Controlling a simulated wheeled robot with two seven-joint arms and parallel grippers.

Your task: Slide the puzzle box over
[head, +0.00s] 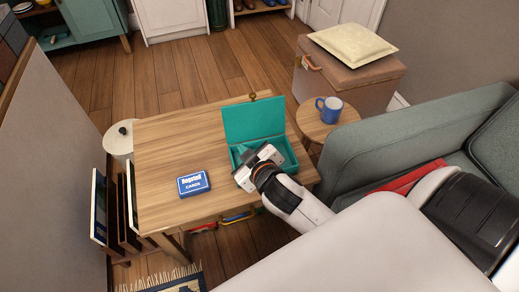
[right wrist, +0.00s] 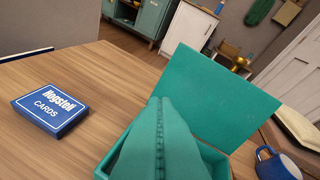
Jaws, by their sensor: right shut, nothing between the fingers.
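A blue box lettered "CARDS" (head: 193,184) lies flat on the wooden table; it also shows in the right wrist view (right wrist: 52,106). A teal box (head: 290,160) with its lid (head: 252,120) standing open sits near the table's right edge. No label marks either as a puzzle box. My right gripper (head: 240,152) is at the teal box's near left side, its teal fingers shut together and empty. In the right wrist view the fingers (right wrist: 160,105) point over the teal box, before its raised lid (right wrist: 222,95). Whether they touch it is unclear. My left gripper is not in view.
A blue mug (head: 328,110) stands on a round side table at right. A grey-green sofa (head: 400,140) lies beyond my right arm. Framed pictures (head: 99,205) lean by the table's left side.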

